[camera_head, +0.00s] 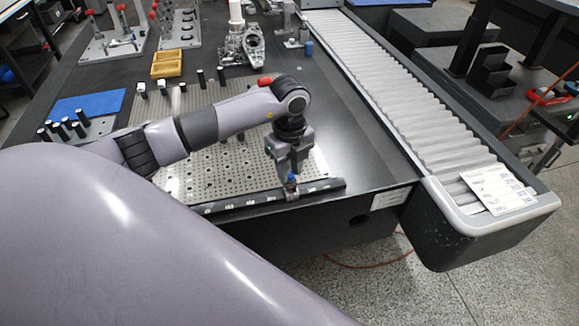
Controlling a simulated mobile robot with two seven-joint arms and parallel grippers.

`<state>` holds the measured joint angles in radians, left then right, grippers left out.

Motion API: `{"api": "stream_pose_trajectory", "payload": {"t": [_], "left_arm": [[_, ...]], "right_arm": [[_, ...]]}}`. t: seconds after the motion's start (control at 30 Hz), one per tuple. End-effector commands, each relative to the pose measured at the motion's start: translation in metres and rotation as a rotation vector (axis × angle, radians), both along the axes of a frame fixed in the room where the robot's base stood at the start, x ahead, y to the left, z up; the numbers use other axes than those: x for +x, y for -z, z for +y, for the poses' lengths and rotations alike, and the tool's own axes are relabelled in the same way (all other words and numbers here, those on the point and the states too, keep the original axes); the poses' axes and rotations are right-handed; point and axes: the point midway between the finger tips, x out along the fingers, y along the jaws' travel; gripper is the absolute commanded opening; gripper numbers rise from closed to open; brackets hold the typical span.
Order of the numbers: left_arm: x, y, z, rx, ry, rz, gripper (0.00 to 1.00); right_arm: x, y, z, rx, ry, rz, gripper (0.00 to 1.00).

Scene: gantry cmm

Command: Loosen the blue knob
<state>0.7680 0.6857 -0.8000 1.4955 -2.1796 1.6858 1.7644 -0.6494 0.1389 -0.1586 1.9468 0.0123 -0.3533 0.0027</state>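The small blue knob (291,181) sits on top of a small metal clamp on the black rail (325,185) at the front edge of the perforated plate (215,165). My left gripper (291,174) points down from above, with its fingertips at the knob. The fingers partly cover the knob. The view is too small to tell whether they are closed on it or only around it. My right gripper is not in view.
A roller-like bellows cover (400,85) runs along the right side of the dark table. A yellow tray (167,64), a metal part (240,45) and several small posts stand behind the plate. A blue mat (88,107) lies at the left. A large grey part of mine fills the lower left.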

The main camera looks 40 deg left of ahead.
Motion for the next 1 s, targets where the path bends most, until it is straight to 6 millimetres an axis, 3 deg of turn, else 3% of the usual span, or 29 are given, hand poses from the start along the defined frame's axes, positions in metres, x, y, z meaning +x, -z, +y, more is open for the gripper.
{"api": "stream_pose_trajectory", "payload": {"t": [0.03, 0.07, 0.4, 0.8, 1.0], "left_arm": [[0.001, -0.002, 0.001, 0.001, -0.001, -0.004, 0.47], [0.001, -0.001, 0.001, 0.000, -0.001, -0.003, 0.53], [0.001, -0.004, 0.000, -0.001, 0.001, -0.002, 0.53], [0.001, -0.062, 0.001, 0.001, 0.000, -0.004, 0.53], [0.000, -0.073, 0.001, 0.000, 0.000, -0.002, 0.53]], "right_arm": [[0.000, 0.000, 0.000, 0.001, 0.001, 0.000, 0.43], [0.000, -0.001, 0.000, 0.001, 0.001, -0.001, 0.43], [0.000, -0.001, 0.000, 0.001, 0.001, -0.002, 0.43], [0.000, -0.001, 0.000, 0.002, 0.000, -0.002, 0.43], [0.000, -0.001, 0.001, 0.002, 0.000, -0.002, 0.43]]}}
